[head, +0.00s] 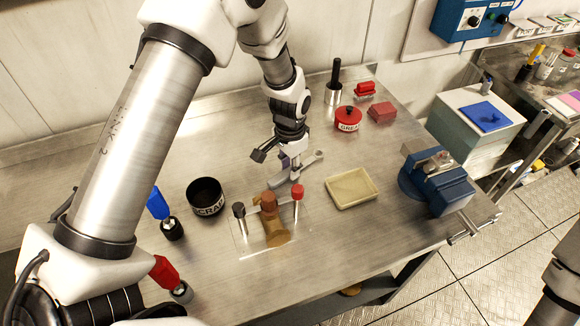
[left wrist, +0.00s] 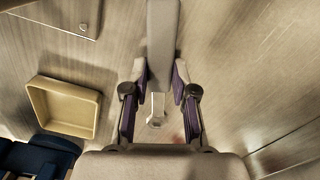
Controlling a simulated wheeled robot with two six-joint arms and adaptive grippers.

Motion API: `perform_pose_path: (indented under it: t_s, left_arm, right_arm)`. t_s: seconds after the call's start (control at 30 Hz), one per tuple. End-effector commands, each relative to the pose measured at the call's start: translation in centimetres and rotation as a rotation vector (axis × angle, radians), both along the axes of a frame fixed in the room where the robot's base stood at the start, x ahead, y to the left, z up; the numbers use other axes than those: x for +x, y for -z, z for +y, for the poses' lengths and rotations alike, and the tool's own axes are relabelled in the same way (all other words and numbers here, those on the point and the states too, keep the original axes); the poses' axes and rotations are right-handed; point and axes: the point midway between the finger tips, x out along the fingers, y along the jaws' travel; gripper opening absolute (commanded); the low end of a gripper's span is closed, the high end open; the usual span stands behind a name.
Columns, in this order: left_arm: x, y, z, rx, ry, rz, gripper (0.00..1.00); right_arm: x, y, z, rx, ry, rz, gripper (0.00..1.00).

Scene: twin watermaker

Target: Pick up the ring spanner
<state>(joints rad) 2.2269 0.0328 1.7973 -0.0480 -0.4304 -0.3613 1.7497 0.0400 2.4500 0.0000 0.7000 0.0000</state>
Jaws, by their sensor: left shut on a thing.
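The ring spanner (head: 309,162) is a grey metal bar with a rounded end, seen in the head view near the middle of the table. My left gripper (head: 291,168) points down over it and is shut on it. In the left wrist view the spanner (left wrist: 163,45) runs up the picture between the purple-padded fingers of the left gripper (left wrist: 160,85). Part of the spanner is hidden by the fingers in the head view. I cannot tell whether it touches the table or is just above it. My right gripper is not in view.
In front of the gripper stands a brass fitting (head: 274,232) between black-topped and red-topped posts. A black scrap pot (head: 205,197) stands left. A cream tray (head: 340,203) and a blue vise (head: 437,190) are right. A red grease tin (head: 347,119) stands behind.

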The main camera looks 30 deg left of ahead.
Motion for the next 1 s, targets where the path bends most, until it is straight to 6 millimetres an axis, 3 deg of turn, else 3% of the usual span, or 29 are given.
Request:
perform_pose_path:
  t_s: [0.27, 0.47, 0.77, 0.83, 1.0]
  left_arm:
    - [0.1, -3.9, 0.0, 0.001, 0.000, -0.001, 0.00]
    - [-0.1, -3.8, -4.4, 0.004, 0.005, -0.001, 0.00]
    - [-0.5, -5.0, -13.7, 0.004, 0.007, -0.001, 0.00]
    - [-0.5, -5.6, -14.3, 0.001, 0.002, 0.003, 0.00]
    - [-0.5, -5.1, -15.7, 0.000, 0.001, 0.000, 0.00]
  right_arm:
    - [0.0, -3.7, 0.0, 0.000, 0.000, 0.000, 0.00]
    - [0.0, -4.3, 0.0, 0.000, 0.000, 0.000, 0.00]
    - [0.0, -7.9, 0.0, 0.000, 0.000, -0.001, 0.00]
    - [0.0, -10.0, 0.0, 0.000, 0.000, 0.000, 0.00]
    - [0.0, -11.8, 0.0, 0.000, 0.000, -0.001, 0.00]
